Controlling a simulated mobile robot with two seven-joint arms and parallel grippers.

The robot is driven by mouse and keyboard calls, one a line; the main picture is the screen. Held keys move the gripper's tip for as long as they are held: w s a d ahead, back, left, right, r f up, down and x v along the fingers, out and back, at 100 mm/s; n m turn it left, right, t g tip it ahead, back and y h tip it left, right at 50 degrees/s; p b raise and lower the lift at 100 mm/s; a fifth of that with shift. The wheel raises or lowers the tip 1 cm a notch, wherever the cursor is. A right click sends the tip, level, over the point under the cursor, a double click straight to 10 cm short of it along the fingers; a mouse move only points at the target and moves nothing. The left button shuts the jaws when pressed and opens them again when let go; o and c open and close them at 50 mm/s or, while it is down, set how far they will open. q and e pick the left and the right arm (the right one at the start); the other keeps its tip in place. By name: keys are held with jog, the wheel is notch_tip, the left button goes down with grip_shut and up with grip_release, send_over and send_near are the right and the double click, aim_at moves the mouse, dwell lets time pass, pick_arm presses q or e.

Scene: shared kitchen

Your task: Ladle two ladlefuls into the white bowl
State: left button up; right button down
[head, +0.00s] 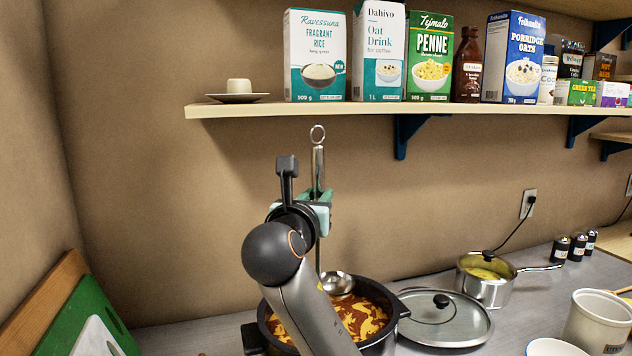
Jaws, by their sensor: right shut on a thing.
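A dark pot (392,333) holds a red-orange soup with yellow pieces. My right gripper (318,207) is shut on the handle of a steel ladle (318,165) and holds it upright. The ladle's round end shows at the back of the pot, over the soup. I cannot tell whether it touches the soup or holds any. My right arm hides the front middle of the pot. A white bowl (556,348) shows only in part at the bottom edge, right of the pot. My left gripper is not in view.
A glass lid (445,318) lies right of the pot. A steel saucepan (485,288) with yellow food stands behind it. A cream crock (598,322) is at the lower right. A shelf (300,108) with several packages hangs above. Green and wooden boards (62,318) lean at left.

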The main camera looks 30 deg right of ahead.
aim_at(317, 243)
notch_tip(317, 243, down, 10)
jog(key=shift+f, duration=0.15)
jog(key=shift+f+b, duration=0.95)
jog(key=shift+b, duration=0.15)
jog(key=shift+f+b, duration=0.45)
jog(key=shift+b, duration=0.1)
jog(key=shift+r, duration=0.1)
dwell(1.1)
notch_tip(317, 243, up, 4)
jog(key=p, duration=0.4)
jog(key=shift+f, duration=0.25)
jog(key=shift+r+b, duration=0.2)
jog(key=shift+b, duration=0.15)
jog(key=shift+r, duration=5.4)
